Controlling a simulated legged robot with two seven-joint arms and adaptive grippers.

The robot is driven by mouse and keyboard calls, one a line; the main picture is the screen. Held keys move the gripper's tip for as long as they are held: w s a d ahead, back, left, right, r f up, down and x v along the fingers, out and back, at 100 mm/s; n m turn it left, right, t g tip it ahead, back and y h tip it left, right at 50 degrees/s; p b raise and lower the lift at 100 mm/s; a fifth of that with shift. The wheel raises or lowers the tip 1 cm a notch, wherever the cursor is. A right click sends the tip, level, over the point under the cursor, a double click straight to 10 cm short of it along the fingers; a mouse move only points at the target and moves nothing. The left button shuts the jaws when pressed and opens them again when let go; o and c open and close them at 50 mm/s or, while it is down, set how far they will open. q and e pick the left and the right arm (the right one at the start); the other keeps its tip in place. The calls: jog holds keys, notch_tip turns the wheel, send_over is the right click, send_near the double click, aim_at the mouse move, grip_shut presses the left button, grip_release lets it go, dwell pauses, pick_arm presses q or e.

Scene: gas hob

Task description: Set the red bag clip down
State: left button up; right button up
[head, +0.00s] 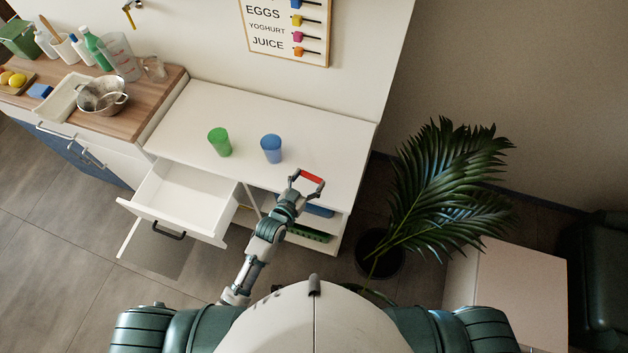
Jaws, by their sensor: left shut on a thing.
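The red bag clip (312,177) is a short red bar held between the fingertips of my left gripper (308,180). The gripper is shut on it, at the front edge of the white worktop (330,130) toward its right end. I cannot tell whether the clip touches the worktop or is held above it. My right gripper is not in view.
A green cup (219,142) and a blue cup (271,148) stand on the worktop. An open, empty-looking drawer (185,195) juts out at left. Open shelves below hold a green item (308,233). A plant (440,190) stands at right. The worktop's right end is clear.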

aim_at(313, 184)
pick_arm(q)
jog(key=shift+w+d, duration=0.55)
jog(key=shift+d, duration=0.15)
jog(key=f, duration=0.2)
jog(key=shift+w+d+f, duration=0.1)
jog(key=shift+w+f, duration=0.1)
jog(key=shift+f, duration=0.4)
jog(key=shift+f, duration=0.1)
jog(key=shift+f, duration=0.2)
jog(key=o, duration=0.7)
